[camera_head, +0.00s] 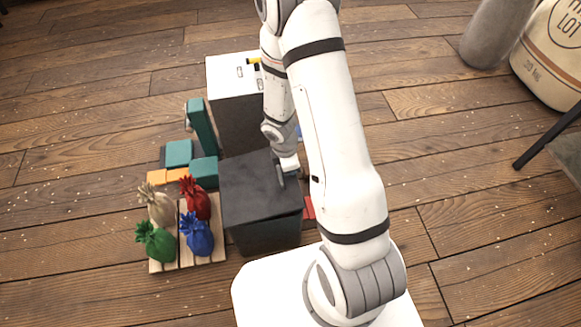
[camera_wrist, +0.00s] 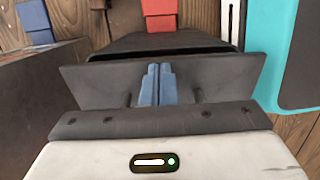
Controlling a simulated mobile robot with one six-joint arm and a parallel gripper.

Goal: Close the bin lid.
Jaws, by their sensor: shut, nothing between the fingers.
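The dark grey bin (camera_head: 265,237) stands on the floor just in front of my white base. Its flat dark lid (camera_head: 248,192) lies over the top, level or nearly so. I cannot tell whether a small gap remains under it. My gripper (camera_head: 281,178) is at the lid's right part, close above or touching it; which one is unclear. In the wrist view my gripper's blue-grey fingers (camera_wrist: 157,84) are pressed together and empty, with a dark surface just beyond them. My arm hides part of the bin's right side.
Red pieces (camera_head: 309,207) lie at the bin's right. A sack (camera_head: 551,62) stands far right. Wooden floor is open between.

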